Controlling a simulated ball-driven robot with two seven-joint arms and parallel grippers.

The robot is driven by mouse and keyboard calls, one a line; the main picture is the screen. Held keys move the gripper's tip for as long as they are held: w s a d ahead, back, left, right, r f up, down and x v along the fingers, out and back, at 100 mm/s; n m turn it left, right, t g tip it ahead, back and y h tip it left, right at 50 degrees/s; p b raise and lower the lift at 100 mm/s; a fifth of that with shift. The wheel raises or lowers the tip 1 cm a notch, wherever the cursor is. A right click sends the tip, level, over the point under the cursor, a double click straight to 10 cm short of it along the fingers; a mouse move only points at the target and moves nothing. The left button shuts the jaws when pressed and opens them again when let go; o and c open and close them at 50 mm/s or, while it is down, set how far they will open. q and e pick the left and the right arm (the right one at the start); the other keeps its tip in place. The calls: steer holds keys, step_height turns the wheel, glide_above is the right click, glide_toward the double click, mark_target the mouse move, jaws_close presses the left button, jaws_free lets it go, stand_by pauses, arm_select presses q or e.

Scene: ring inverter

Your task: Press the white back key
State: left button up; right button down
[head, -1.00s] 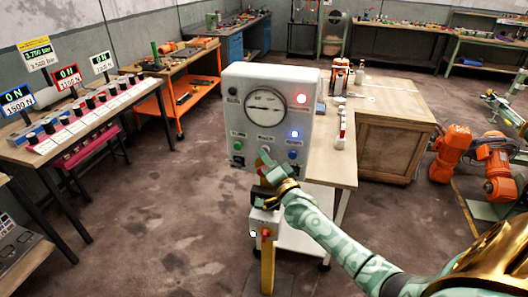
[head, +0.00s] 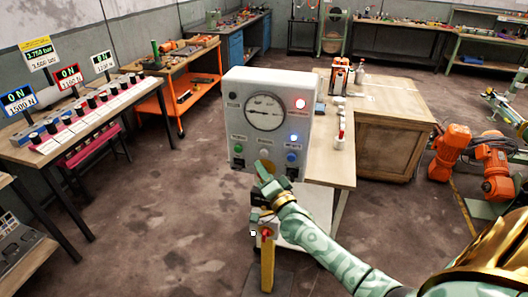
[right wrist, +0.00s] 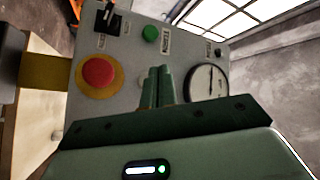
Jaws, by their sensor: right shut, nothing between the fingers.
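A pale grey control box (head: 235,95) with a round dial stands mid-view in the head view. A small white key (head: 264,153) shows in its lower row, between a green button (head: 238,148) and a blue button (head: 291,157). My right gripper (head: 261,167) is shut and empty, just below the white key in the picture. I cannot tell its distance from the panel. In the right wrist view the shut fingers (right wrist: 157,84) point at the panel and hide the part behind them. My left gripper is not in view.
A red mushroom button on yellow (right wrist: 98,75) and the dial (right wrist: 208,83) flank the fingers in the right wrist view. A wooden bench (head: 330,170) stands right of the box. A table with several switches (head: 95,115) is at left. Floor between is clear.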

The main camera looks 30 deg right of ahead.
steer(key=shift+s+a+p, duration=0.5)
steer(key=shift+s+a, duration=0.4)
steer(key=shift+a, duration=0.05)
steer(key=s+a+f+n+g+y+b, duration=0.1)
steer(key=s+f+n+g, duration=0.35)
steer(key=f, duration=0.65)
steer(key=s+a+f+n+g+b, duration=0.1)
steer(key=s+f+n+g, duration=0.3)
steer(key=f, duration=0.8)
steer(key=s+a+f+n+g+y+b, duration=0.15)
steer(key=s+f+n, duration=0.35)
steer(key=f, duration=0.6)
steer(key=s+a+f+n+g+b, duration=0.1)
steer(key=s+f+g+b, duration=0.1)
steer(key=s+f, duration=0.5)
steer(key=s+a+f+n+g+b, duration=0.1)
steer(key=s+f+g, duration=0.3)
steer(key=s, duration=1.3)
steer(key=s+a+f+n+g+b, duration=0.1)
steer(key=s+a+f+g+b, duration=0.1)
steer(key=s+f, duration=0.8)
steer(key=s+g, duration=0.1)
steer(key=s, duration=0.2)
steer(key=shift+g+h+b, duration=0.35)
steer(key=shift+g+b, duration=0.05)
